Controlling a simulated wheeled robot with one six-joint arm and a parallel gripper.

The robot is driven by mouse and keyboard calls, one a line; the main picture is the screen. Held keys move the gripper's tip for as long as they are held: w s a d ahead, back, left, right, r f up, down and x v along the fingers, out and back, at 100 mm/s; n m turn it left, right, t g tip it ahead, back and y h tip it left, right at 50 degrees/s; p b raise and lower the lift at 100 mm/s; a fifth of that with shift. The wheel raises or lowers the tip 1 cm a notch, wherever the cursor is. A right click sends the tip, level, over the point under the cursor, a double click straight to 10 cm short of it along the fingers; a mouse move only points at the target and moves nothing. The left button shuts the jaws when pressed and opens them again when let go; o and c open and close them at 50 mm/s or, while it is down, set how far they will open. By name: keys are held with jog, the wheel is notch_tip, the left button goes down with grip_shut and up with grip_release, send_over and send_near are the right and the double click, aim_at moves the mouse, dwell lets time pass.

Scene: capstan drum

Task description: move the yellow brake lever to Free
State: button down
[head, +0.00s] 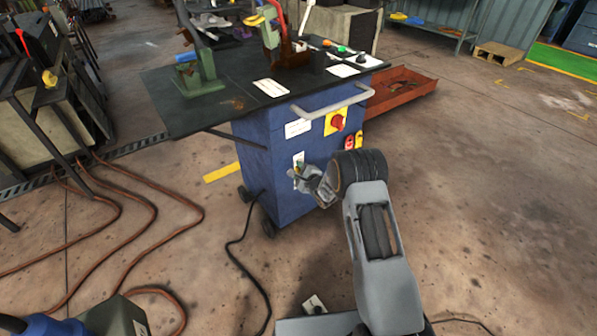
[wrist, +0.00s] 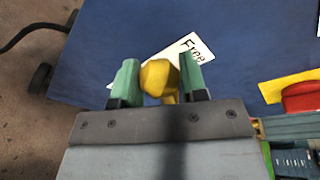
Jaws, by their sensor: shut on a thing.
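The yellow brake lever's rounded knob (wrist: 158,76) sits between the two green fingertips of my gripper (wrist: 160,80) in the wrist view. The gripper is shut on the knob. A white label plate (wrist: 192,44) reading "Free" lies on the blue cabinet face just beyond the fingers. The rest of the plate and most of the lever's arm are hidden by the gripper. In the head view, my gripper (head: 302,178) is at the lower front of the blue cabinet (head: 262,165), below a white plate, and the lever cannot be made out there.
A black cable (head: 238,245) trails over the floor. A red tray (head: 400,92) lies behind the cabinet.

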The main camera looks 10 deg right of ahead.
jog(key=shift+w+r, duration=0.1)
dwell(0.4)
jog(key=c, duration=0.7)
grip_release()
jog(key=shift+d, duration=0.1)
jog(key=p+v, duration=0.4)
jog(key=v, duration=0.9)
jog(key=shift+s+d+r, duration=0.15)
jog(key=shift+s, duration=0.2)
